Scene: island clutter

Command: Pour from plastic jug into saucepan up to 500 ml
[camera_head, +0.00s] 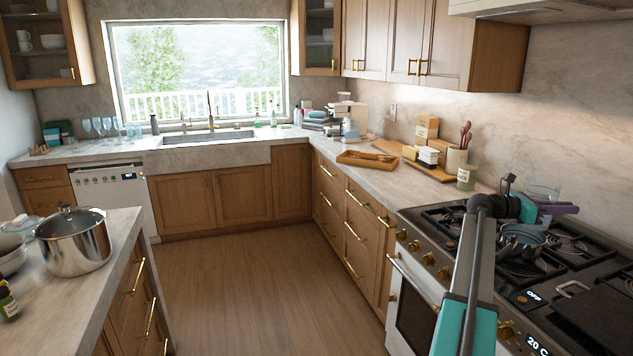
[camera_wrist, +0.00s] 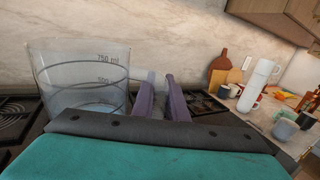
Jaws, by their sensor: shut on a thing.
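The clear plastic jug (camera_head: 543,191) is held up over the stove at the right. In the wrist view the jug (camera_wrist: 82,75) fills the left side, with a 750 ml mark and a lower mark partly readable. Bluish liquid seems to show low in it; its exact level is unclear. My gripper (camera_head: 558,209), with purple fingers, is shut on the jug's handle side; the fingers also show in the wrist view (camera_wrist: 160,100). The saucepan (camera_head: 521,240) sits on a burner just below the jug, partly hidden by my arm. Its contents cannot be made out.
The stove (camera_head: 570,262) has black grates and a dark griddle at its front right. The marble wall (camera_head: 570,120) is close behind the jug. Boxes and a utensil crock (camera_head: 456,160) stand on the counter left of the stove. A steel pot (camera_head: 74,245) stands on the island.

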